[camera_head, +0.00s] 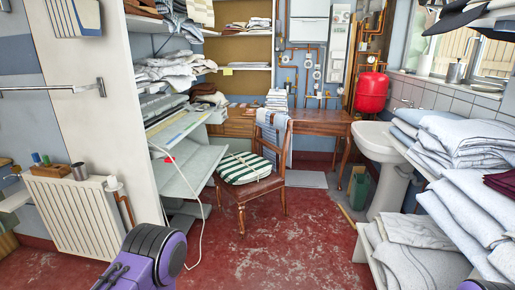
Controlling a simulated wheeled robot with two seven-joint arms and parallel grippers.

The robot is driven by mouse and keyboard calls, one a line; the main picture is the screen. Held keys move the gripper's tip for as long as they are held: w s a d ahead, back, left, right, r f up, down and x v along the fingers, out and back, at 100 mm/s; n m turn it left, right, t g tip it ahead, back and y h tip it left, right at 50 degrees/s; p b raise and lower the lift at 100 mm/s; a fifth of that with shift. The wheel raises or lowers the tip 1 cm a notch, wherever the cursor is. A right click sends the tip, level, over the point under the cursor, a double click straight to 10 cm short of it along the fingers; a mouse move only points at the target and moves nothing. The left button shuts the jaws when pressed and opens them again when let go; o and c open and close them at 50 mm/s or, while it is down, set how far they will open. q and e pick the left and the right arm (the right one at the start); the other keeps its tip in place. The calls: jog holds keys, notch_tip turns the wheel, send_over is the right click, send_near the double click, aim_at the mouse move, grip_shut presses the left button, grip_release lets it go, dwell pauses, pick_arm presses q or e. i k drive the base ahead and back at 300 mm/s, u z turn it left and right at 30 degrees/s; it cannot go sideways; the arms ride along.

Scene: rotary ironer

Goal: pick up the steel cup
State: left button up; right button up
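A small grey metal cup (79,171) stands upright on top of the white radiator (75,215) at the left. Another steel vessel (456,72), like a cup or small jug, stands on the window ledge at the upper right. I cannot tell for certain which of them is the steel cup. A purple and black part of my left arm shows at the bottom left, below and to the right of the radiator. Neither gripper is in view.
A wooden chair (242,194) with a striped cushion stands mid-room. A white cable hangs by the shelf unit. A white sink (378,141) and stacked folded linen (465,140) fill the right. The red floor (265,255) in front is clear.

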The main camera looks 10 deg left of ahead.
aim_at(79, 172)
jog(key=u, duration=0.75)
jog(key=i, duration=2.2)
jog(key=u, duration=0.85)
